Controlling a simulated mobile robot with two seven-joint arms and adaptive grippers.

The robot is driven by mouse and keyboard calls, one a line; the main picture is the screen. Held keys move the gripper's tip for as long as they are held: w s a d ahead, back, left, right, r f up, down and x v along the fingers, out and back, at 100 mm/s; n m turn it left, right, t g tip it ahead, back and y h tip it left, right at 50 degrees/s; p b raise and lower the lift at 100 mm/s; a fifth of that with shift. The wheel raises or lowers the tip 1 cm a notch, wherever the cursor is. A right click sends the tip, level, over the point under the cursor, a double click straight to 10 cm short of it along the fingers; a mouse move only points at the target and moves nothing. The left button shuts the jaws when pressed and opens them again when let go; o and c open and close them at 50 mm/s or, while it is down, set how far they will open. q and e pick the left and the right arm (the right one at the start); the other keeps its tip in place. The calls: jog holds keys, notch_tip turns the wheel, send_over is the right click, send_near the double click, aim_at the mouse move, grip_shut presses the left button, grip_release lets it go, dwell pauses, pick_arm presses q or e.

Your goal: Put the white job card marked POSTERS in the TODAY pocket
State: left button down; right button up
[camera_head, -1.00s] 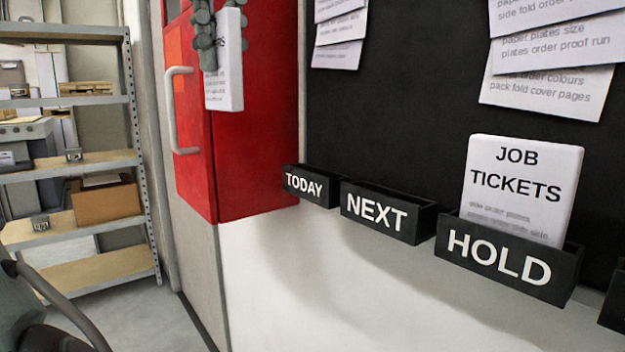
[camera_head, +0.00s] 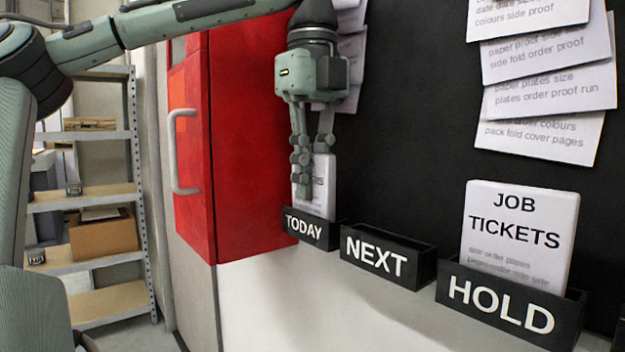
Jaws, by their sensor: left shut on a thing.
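The white job card (camera_head: 321,192) stands upright with its lower edge down behind the front of the black TODAY pocket (camera_head: 311,231). My left gripper (camera_head: 303,185) is above the TODAY pocket, pointing down, shut on the upper part of the card. Whether the card touches the pocket's floor is hidden. My right gripper is not in view.
The NEXT pocket (camera_head: 385,260) is empty. The HOLD pocket (camera_head: 508,307) holds a white JOB TICKETS card (camera_head: 519,233). A red cabinet (camera_head: 250,140) stands just left of TODAY. Paper sheets (camera_head: 545,90) hang on the black board (camera_head: 420,120). Metal shelves (camera_head: 95,190) stand at far left.

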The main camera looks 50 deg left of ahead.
pick_arm(q)
jog(key=shift+f, duration=0.25)
jog(key=shift+f, duration=0.15)
jog(key=c, duration=1.5)
grip_release()
jog(key=shift+c, duration=0.2)
notch_tip(320, 180, up, 12)
jog(key=shift+r, duration=0.15)
